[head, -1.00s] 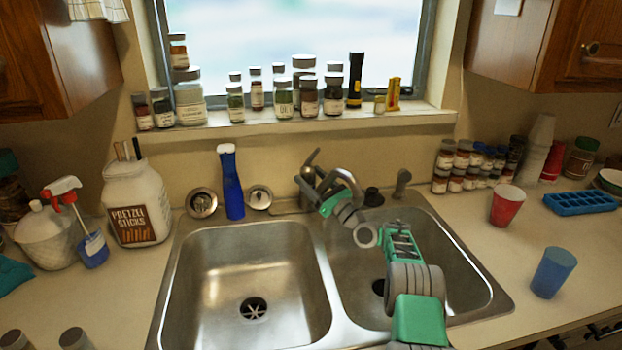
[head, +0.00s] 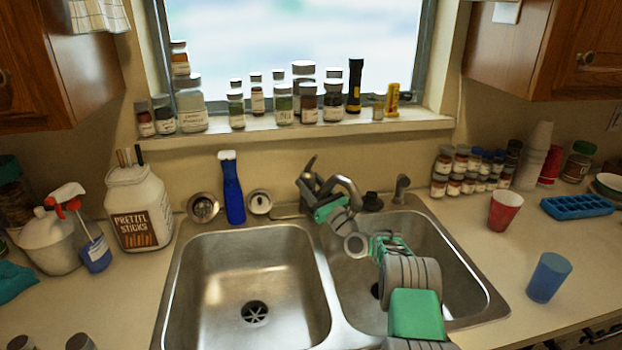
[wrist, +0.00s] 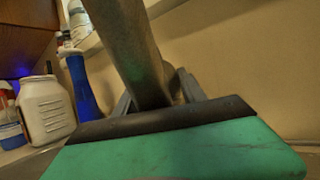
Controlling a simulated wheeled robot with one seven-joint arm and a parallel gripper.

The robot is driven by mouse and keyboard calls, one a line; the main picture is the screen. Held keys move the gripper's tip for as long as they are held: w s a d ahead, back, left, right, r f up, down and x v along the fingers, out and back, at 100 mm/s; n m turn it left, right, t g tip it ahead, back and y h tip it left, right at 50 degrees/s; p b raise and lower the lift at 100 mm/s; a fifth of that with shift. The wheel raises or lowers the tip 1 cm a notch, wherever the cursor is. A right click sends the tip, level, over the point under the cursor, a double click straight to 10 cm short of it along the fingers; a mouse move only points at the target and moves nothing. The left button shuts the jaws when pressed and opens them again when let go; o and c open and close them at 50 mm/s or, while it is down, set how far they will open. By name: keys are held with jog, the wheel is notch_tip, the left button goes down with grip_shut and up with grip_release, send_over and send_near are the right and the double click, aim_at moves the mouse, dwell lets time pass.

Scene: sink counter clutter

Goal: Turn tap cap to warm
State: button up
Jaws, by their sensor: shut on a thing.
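The metal tap (head: 346,187) stands behind the divider of the double sink (head: 325,262), with its cap and lever (head: 310,163) on top. My gripper (head: 315,195), green and grey, reaches over the right basin and is shut at the tap's cap area. The arm partly hides the tap's lower body. In the wrist view, a dark grey-brown tap part (wrist: 130,55) rises between the grey fingers (wrist: 158,95), above the green palm. Which part of the cap the fingers touch is hard to see.
A blue bottle (head: 233,195) with a white top stands left of the tap. Drain strainers (head: 203,207) lie beside it. Spice jars (head: 308,102) line the sill. A side sprayer (head: 401,188) stands at right. Both basins look empty.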

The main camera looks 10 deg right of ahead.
jog(key=shift+a+r+m+t+h+p, duration=0.15)
jog(key=shift+r+m+t+h+p, duration=0.25)
jog(key=shift+h, duration=0.5)
jog(key=shift+f+m+h, duration=0.3)
jog(key=shift+f+h, duration=0.05)
jog(key=shift+h, duration=0.15)
jog(key=o, duration=1.4)
jog(key=shift+c, duration=0.2)
jog(key=shift+f, duration=0.1)
